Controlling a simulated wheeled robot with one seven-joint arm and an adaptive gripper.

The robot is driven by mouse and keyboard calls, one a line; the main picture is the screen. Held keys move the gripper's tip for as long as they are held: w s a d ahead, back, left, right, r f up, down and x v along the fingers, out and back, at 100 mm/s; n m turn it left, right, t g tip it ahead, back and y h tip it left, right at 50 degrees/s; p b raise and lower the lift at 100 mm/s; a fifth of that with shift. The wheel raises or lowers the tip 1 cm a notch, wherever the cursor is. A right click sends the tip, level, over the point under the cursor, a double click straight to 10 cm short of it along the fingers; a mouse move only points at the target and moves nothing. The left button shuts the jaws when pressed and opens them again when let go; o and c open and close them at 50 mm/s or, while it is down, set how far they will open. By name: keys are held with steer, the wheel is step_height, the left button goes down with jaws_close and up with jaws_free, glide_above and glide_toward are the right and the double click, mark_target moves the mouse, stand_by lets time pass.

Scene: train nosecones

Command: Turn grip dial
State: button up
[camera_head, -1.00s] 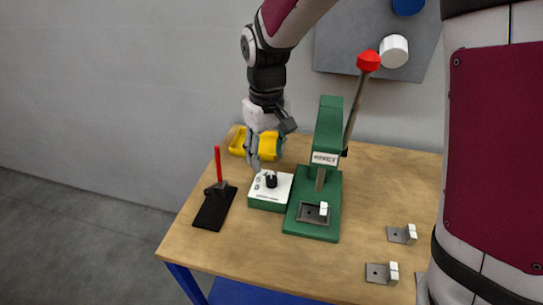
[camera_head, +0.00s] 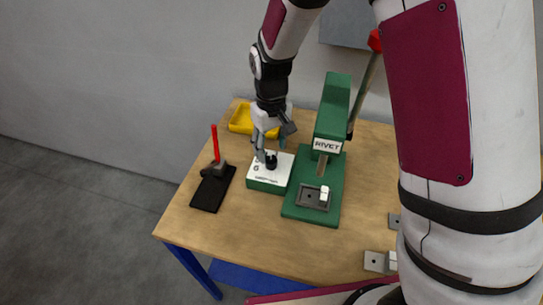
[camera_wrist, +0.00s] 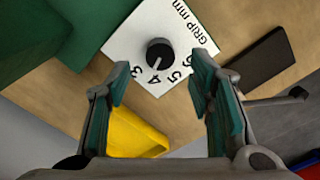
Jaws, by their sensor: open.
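The grip dial is a black knob (camera_wrist: 160,53) with a pale pointer line, on a white panel (camera_wrist: 128,37) marked with numbers and "GRIP mm" in the wrist view. In the head view the dial (camera_head: 271,160) sits on top of a green box with a white top (camera_head: 270,176). My gripper (camera_wrist: 163,88) is open and empty, its two teal-padded fingers apart on either side of the dial in the wrist picture. In the head view my gripper (camera_head: 268,152) is just above and behind the dial. Whether a finger touches the knob cannot be told.
A green rivet press (camera_head: 325,140) with a red-knobbed lever stands right of the box. A black plate (camera_head: 212,190) with a red-handled tool (camera_head: 217,150) lies left. A yellow tray (camera_head: 242,119) is behind. Small metal brackets (camera_head: 375,262) lie at the front right.

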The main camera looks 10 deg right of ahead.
mark_target(271, 160)
steer(key=shift+f, duration=2.3)
jaws_close()
